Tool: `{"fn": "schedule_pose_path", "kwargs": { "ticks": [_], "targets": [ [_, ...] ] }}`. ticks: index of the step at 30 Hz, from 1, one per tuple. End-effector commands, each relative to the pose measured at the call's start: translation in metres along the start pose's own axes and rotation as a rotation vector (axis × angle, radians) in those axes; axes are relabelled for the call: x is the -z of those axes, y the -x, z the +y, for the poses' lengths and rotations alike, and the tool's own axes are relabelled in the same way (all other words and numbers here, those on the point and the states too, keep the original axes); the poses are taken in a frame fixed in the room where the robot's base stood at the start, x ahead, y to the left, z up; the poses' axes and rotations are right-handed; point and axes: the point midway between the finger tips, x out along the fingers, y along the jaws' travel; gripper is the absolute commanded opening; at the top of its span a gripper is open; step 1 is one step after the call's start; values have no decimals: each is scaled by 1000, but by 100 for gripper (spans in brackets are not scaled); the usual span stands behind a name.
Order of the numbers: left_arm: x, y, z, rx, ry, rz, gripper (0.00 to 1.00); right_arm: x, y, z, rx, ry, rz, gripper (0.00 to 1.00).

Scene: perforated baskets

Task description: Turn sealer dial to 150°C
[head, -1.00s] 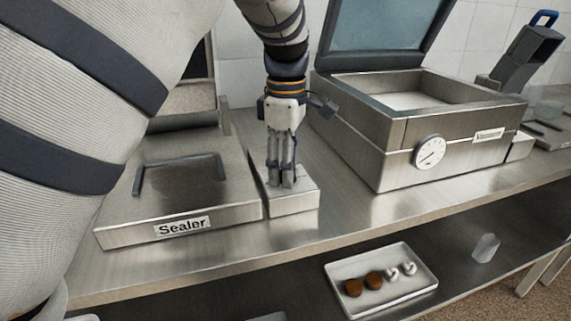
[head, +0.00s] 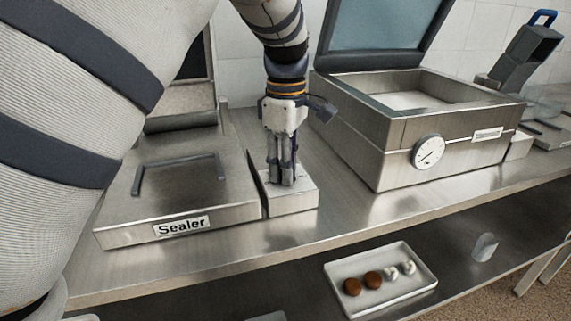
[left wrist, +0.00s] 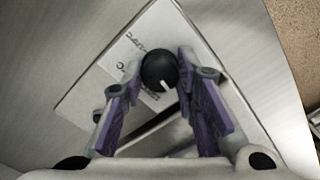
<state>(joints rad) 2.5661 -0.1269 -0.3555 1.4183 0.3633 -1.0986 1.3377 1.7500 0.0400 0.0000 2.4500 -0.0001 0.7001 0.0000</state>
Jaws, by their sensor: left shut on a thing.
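The sealer (head: 115,237) is a flat metal unit with a "Sealer" label on its front edge. A small metal control box (head: 292,203) stands at its right side. My left gripper (head: 281,184) points straight down onto the box top. In the left wrist view, a round black dial (left wrist: 159,72) with a white pointer mark sits on the box's printed plate (left wrist: 100,92). The purple-padded fingers of my left gripper (left wrist: 160,92) are on either side of the dial, shut on it. The printed markings are partly cut off and too blurred to read. My right gripper is not in view.
A metal vacuum unit (head: 395,150) with a raised lid and a white gauge (head: 428,152) stands to the right on the bench. A white tray (head: 340,290) with brown and white round pieces lies on the shelf below. Bare bench lies between the box and the vacuum unit.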

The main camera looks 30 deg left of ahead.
Motion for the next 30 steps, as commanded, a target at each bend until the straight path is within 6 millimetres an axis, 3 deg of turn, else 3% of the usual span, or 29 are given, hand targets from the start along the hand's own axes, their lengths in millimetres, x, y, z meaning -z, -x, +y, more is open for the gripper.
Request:
{"fn": "schedule_pose_path", "kwargs": {
  "ticks": [30],
  "targets": [
    [0, 0, 0, 1, -950, -2, 0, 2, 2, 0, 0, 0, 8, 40]
  ]
}}
